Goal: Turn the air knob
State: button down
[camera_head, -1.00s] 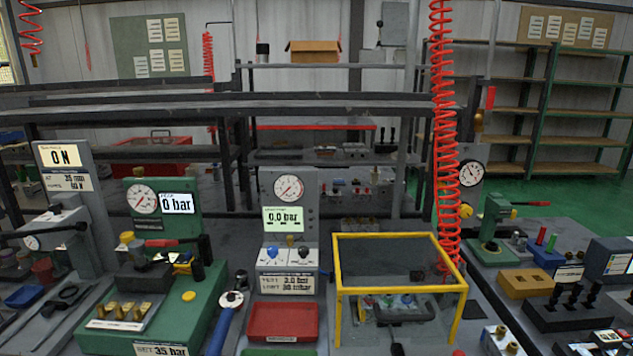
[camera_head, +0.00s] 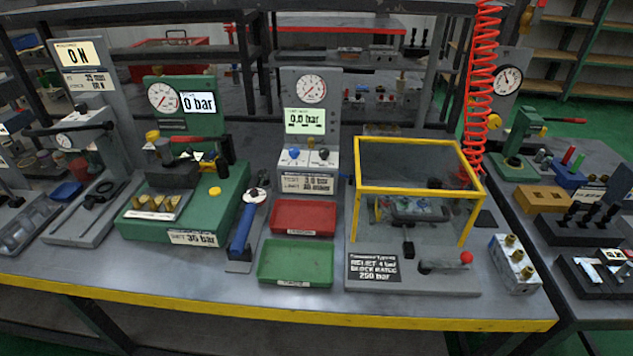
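A grey test unit (camera_head: 310,120) stands at the middle back of the bench. It carries a round dial gauge (camera_head: 312,89) and a lit display (camera_head: 304,121) reading 0.0 bar. On the sloped block below the display sit a blue knob (camera_head: 294,153) and a dark knob (camera_head: 323,154); their labels are too small to read, so I cannot tell which is the air knob. My gripper and arm are not in view.
A red tray (camera_head: 304,232) and a green tray (camera_head: 266,263) lie in front of the unit. A yellow-framed clear box (camera_head: 415,163) stands to the right, a green press (camera_head: 170,226) to the left. A red coiled hose (camera_head: 482,100) hangs at right. The yellow front edge (camera_head: 200,302) borders the bench.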

aim_at(323, 153)
jog(key=i+l+u, duration=0.15)
jog(key=u, duration=0.25)
jog(key=i+l+u, duration=0.55)
jog(key=u, duration=0.2)
